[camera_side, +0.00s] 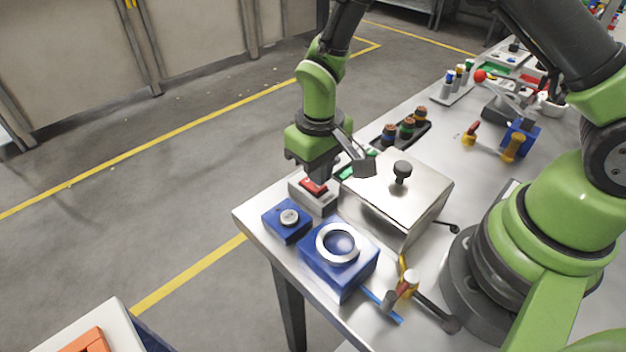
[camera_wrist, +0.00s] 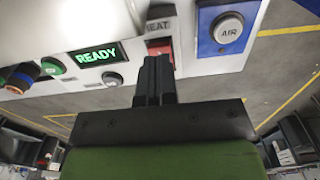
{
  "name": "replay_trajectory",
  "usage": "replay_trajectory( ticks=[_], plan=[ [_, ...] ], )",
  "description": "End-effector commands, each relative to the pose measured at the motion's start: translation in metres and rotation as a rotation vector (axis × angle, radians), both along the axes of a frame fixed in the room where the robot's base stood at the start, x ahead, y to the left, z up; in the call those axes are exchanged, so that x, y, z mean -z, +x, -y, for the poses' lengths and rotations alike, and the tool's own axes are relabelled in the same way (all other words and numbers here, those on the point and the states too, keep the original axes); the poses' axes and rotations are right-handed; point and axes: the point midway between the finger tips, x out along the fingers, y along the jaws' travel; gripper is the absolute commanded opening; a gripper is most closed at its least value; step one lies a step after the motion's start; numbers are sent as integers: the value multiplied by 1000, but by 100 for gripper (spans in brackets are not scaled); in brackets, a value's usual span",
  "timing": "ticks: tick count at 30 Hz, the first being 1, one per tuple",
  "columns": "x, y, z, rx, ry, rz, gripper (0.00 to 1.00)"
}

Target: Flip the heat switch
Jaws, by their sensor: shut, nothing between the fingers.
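The heat switch is a red rocker (camera_side: 314,185) on a light box near the table's left corner. In the wrist view the red rocker (camera_wrist: 160,50) sits below a label reading HEAT, and my gripper hides part of it. My gripper (camera_side: 318,178) is shut and empty, pointing down right over the switch. In the wrist view its closed dark fingers (camera_wrist: 156,72) overlap the red rocker. I cannot tell whether the fingertips touch it.
A blue box with an AIR button (camera_wrist: 228,30) stands beside the switch. A metal box with a black knob (camera_side: 402,172) is close on the right. A blue box with a round ring (camera_side: 338,246) is in front. A green READY display (camera_wrist: 96,55) is lit.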

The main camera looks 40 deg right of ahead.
Motion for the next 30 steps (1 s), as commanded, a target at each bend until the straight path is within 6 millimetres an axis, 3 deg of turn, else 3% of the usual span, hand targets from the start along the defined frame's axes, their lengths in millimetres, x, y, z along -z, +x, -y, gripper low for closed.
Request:
replay_trajectory(
  ticks=[30],
  plan=[
    [15, 0, 0, 1, 0, -1, 0]
  ],
)
